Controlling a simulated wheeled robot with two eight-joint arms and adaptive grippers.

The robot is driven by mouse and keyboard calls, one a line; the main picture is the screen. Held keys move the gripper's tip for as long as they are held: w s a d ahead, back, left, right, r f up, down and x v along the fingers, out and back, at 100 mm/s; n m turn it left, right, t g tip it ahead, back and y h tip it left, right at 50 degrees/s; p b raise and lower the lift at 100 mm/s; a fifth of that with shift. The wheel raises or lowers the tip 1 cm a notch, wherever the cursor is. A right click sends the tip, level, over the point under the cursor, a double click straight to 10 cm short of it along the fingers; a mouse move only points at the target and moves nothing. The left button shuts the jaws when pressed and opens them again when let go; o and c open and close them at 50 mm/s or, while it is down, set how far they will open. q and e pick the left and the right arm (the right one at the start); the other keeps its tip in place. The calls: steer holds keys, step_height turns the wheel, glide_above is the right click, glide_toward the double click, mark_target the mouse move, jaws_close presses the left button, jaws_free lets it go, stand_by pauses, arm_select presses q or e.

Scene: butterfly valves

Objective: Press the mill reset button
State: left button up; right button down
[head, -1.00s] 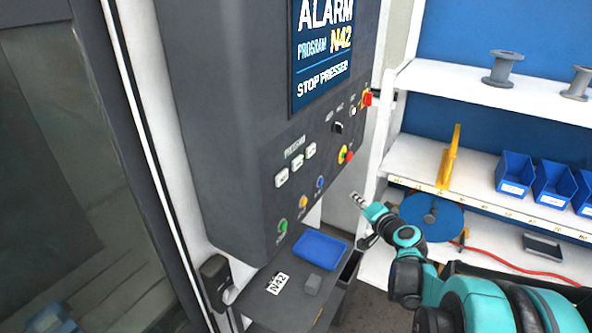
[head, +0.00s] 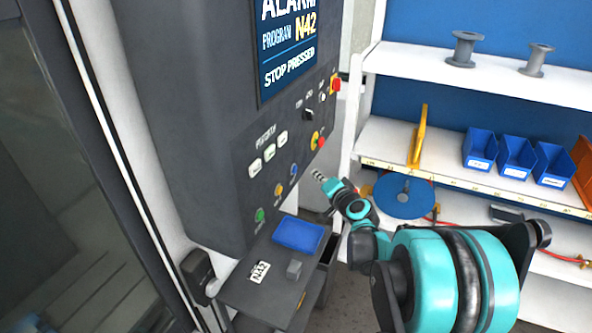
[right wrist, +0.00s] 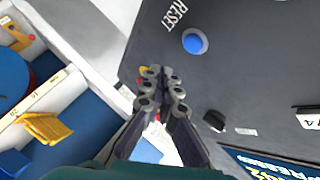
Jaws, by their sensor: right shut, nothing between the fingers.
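The mill's dark control panel (head: 205,110) stands at the left of the head view. The blue button (head: 294,170) sits low on it, right of a yellow-orange button (head: 278,189) and a green button (head: 260,214). In the right wrist view the blue button (right wrist: 193,42) has a pale ring and the word RESET beside it. My right gripper (head: 317,175) is shut and empty, just right of the blue button in the head view. In the right wrist view its fingertips (right wrist: 163,76) lie below and left of the button, apart from it. My left gripper is not in view.
The screen (head: 287,45) reads STOP PRESSED. A red stop button (head: 320,142) is above my gripper. A shelf below the panel holds a blue tray (head: 298,234), an N42 card (head: 259,271) and a grey block (head: 294,269). White shelving (head: 400,60) stands at the right.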

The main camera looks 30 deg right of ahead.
steer(key=shift+w+a, duration=1.15)
steer(key=shift+w, duration=0.2)
steer(key=shift+w+a+b, duration=0.1)
steer(key=shift+b, duration=0.2)
steer(key=shift+w+a, duration=0.15)
steer(key=shift+w, duration=0.1)
steer(key=shift+w+a, duration=0.3)
stand_by(1.1)
steer(key=shift+s+d, duration=0.1)
steer(key=shift+s, duration=0.05)
steer(key=shift+s+d, duration=0.45)
steer(key=shift+s, duration=0.05)
stand_by(0.3)
steer(key=shift+s+d+b, duration=0.4)
steer(key=shift+s+d, duration=1.2)
steer(key=shift+s, duration=0.3)
